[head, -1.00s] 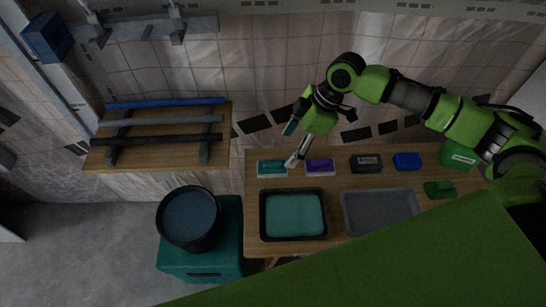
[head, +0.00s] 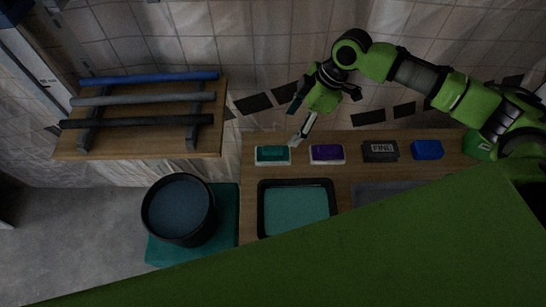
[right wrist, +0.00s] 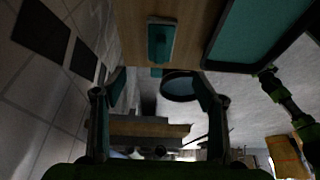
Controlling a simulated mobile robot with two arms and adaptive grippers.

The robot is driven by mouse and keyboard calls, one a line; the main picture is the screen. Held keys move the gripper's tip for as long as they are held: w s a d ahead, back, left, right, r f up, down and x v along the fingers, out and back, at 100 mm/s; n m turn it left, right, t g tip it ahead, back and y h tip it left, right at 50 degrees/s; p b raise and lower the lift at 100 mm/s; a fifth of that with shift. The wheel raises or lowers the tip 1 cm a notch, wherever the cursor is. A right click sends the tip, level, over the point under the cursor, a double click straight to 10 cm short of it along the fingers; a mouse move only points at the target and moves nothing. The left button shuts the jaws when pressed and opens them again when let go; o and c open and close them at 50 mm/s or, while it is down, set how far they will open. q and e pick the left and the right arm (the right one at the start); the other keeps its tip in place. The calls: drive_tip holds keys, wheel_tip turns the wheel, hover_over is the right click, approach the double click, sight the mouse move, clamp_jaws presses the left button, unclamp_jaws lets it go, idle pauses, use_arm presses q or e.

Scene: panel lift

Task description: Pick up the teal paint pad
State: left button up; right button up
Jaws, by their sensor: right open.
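The teal paint pad (head: 272,155), a teal block on a white-edged base, lies at the left end of the row on the wooden table. It also shows at the top of the right wrist view (right wrist: 160,41). My right gripper (head: 297,122) is open and empty, just behind and to the right of the pad in the head view, apart from it. In the right wrist view its two fingers (right wrist: 160,88) stand wide apart, with the pad beyond them.
A purple pad (head: 326,153), a dark block (head: 380,151) and a blue block (head: 427,149) line the table to the right. A black-rimmed teal tray (head: 262,208) lies in front. A dark bucket (head: 178,209) and a rack of bars (head: 145,98) stand left.

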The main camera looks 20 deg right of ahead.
sight(275, 148)
drive_tip(key=x, duration=0.8)
drive_tip(key=shift+f+p, duration=0.3)
drive_tip(key=shift+a+p+x, duration=0.2)
drive_tip(key=shift+p+x, duration=0.4)
drive_tip(key=shift+x, duration=2.4)
use_arm(q)
drive_tip(key=shift+w+r, duration=0.55)
use_arm(e)
drive_tip(key=shift+r, duration=0.15)
drive_tip(key=c, duration=1.2)
